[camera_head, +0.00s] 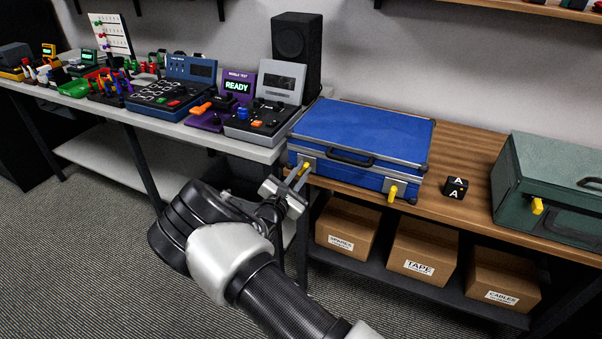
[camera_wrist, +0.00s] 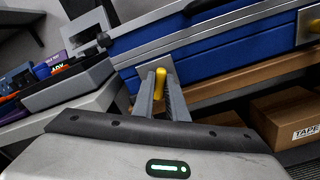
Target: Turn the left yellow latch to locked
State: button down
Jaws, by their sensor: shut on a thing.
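A closed blue case (camera_head: 362,135) with metal edges and a black handle lies on the wooden bench. Its left yellow latch (camera_head: 306,167) is on the front face near the left corner; in the wrist view the latch (camera_wrist: 160,78) stands upright between the fingers. My gripper (camera_head: 300,177) is at that latch, its fingers (camera_wrist: 159,97) shut on it. The right yellow latch (camera_head: 393,192) on the case's front points down and is untouched. The latch's lower part is partly hidden by my fingers.
A black cube marked A (camera_head: 455,188) and a green case (camera_head: 555,185) with a yellow latch stand right of the blue case. Test devices (camera_head: 260,115) crowd the grey table at left. Labelled cardboard boxes (camera_head: 420,250) sit on the shelf below.

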jog(key=m, duration=0.2)
jog(key=m+b, duration=0.1)
jog(key=shift+f+m, duration=0.2)
jog(key=shift+m, duration=0.2)
jog(key=m+b, duration=0.2)
jog(key=m, duration=0.1)
jog(key=shift+s+d+f+m, duration=0.1)
jog(key=shift+f+m, duration=0.05)
jog(key=shift+m, duration=0.15)
jog(key=shift+f+m+b, duration=0.1)
jog(key=shift+m+b, duration=1)
jog(key=shift+m, duration=0.1)
jog(key=shift+m+b, duration=1)
jog(key=shift+m, duration=0.1)
jog(key=c, duration=1.8)
grip_release()
jog(key=shift+r, duration=0.2)
jog(key=shift+o, duration=0.2)
jog(key=p+v, duration=0.2)
jog(key=v, duration=1.5)
jog(key=shift+s, duration=0.2)
